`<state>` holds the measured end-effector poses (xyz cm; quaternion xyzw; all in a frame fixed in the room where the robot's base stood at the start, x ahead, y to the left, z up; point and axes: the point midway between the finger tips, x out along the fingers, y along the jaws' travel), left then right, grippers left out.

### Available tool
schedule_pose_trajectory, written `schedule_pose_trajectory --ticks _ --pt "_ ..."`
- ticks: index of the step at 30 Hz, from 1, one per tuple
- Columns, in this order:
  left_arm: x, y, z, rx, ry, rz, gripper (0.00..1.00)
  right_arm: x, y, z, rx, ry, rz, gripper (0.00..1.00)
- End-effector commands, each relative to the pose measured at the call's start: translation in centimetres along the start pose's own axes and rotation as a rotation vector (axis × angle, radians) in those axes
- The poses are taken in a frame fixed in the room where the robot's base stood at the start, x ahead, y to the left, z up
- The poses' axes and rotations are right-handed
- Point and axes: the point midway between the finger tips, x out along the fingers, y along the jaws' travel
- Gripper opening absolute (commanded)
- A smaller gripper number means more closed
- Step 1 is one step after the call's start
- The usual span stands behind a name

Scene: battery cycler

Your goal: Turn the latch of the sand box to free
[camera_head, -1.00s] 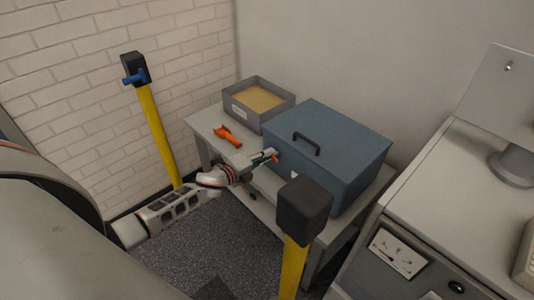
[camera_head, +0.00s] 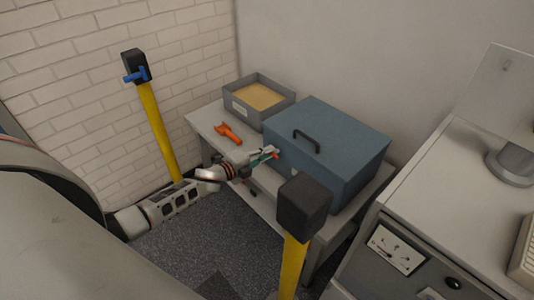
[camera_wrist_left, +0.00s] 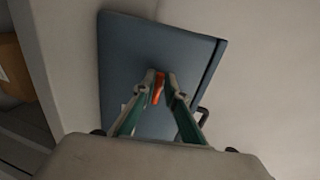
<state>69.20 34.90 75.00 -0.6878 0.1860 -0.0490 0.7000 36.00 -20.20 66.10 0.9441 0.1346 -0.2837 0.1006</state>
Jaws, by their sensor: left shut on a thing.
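The sand box appears to be the blue-grey lidded box (camera_head: 330,150) with a black handle on top, on a low bench in the head view. Its front panel also shows in the left wrist view (camera_wrist_left: 125,60). A small red latch (camera_wrist_left: 158,88) sits on that panel; in the head view only a red bit (camera_head: 277,156) shows beside the fingertips. My left gripper (camera_head: 268,153) is at the box's front face. In the left wrist view its green-sided fingers (camera_wrist_left: 163,78) are closed about the latch, which partly hides behind them. My right gripper is not in view.
Yellow posts with black tops (camera_head: 303,205) rise in front and at left (camera_head: 158,130). A grey cabinet (camera_head: 440,190) stands at right.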

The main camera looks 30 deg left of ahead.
Motion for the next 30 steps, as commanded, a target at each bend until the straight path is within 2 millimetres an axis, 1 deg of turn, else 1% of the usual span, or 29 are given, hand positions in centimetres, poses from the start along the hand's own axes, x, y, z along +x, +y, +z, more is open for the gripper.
schedule_pose_trajectory --ticks 1,2,11,14,16,20,27,30 --pt "-0.2 0.8 -0.1 0.002 -0.001 0.012 0.20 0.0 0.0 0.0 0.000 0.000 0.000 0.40" --pt "-0.2 0.8 -0.1 0.002 -0.001 0.012 0.25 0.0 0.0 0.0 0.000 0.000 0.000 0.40" --pt "-0.1 0.3 -0.1 0.001 0.001 0.005 0.25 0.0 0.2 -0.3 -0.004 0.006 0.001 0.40" --pt "-0.4 0.3 -0.1 0.002 0.001 0.004 0.25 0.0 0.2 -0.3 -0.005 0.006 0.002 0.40" --pt "-1.0 0.3 -0.1 0.002 0.001 0.005 0.25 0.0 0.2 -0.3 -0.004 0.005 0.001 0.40" --pt "-3.0 0.4 -0.1 0.004 0.002 0.006 0.25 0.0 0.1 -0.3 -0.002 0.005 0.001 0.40" --pt "-7.7 0.4 -0.1 0.002 0.002 0.008 0.25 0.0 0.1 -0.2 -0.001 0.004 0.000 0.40" --pt "-9.3 0.4 -0.1 0.002 0.001 0.008 0.25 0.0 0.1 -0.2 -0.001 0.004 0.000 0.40"
